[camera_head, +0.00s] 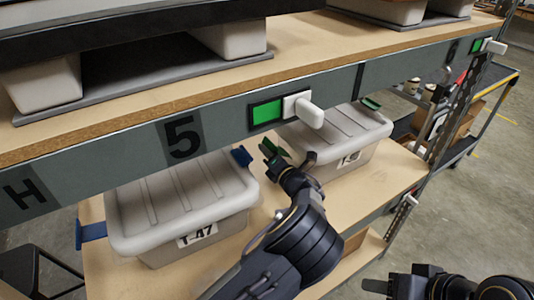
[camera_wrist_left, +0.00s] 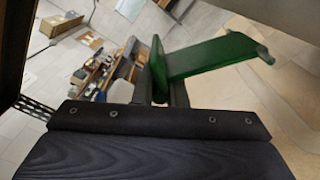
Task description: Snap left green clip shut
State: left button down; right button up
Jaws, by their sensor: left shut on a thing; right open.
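The left green clip (camera_head: 285,152) is at the left end of the grey lidded bin (camera_head: 345,132) on the shelf's right side. In the left wrist view the green clip (camera_wrist_left: 215,57) is a flat plate sticking out sideways from between the fingertips. My left gripper (camera_head: 271,150) is shut on this clip; its fingertips also show in the left wrist view (camera_wrist_left: 160,92). The clip's catch on the bin is hidden. Another green clip (camera_head: 370,103) is at that bin's far right end. My right gripper (camera_head: 378,287) is open and empty, low at the bottom right.
A grey bin labelled T-47 (camera_head: 180,205) with blue clips (camera_head: 242,156) stands left of my left arm.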

pick_arm(q)
jog(key=shift+d+r, duration=0.15)
dwell(0.4)
jog(key=c, duration=1.5)
grip_release()
jog(key=v, duration=0.7)
jog(key=shift+s+d, duration=0.2)
jog(key=shift+s, duration=0.15)
